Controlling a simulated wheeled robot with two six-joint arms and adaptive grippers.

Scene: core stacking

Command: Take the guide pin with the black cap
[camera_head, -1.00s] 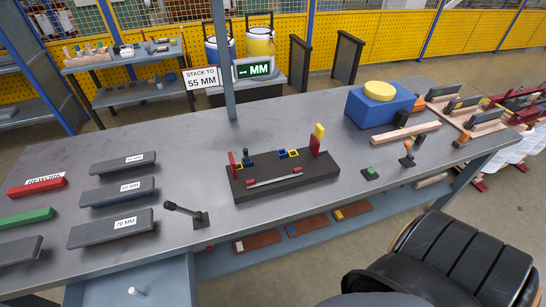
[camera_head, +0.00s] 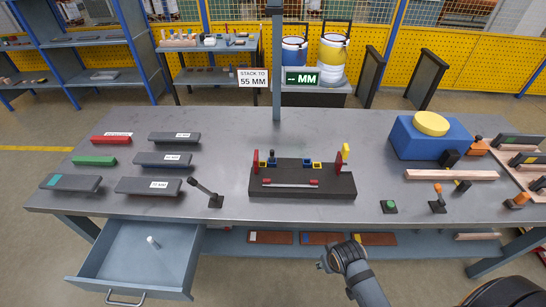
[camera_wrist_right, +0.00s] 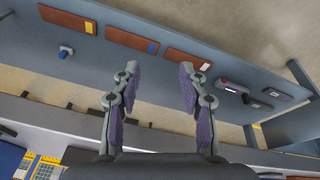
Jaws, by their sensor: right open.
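A small upright pin with a dark top (camera_head: 271,154) stands at the back left of the black fixture block (camera_head: 335,186). It looks like the black-capped guide pin, but it is too small to be sure. My left gripper is not in view.
The open drawer (camera_head: 190,268) juts out at the left front. Brown plates (camera_head: 270,237) lie on the lower shelf. Grey blocks (camera_head: 148,186) and a black lever (camera_head: 204,190) are left of the fixture. A blue box (camera_head: 405,136) stands at the right. The bench top behind the fixture is clear.

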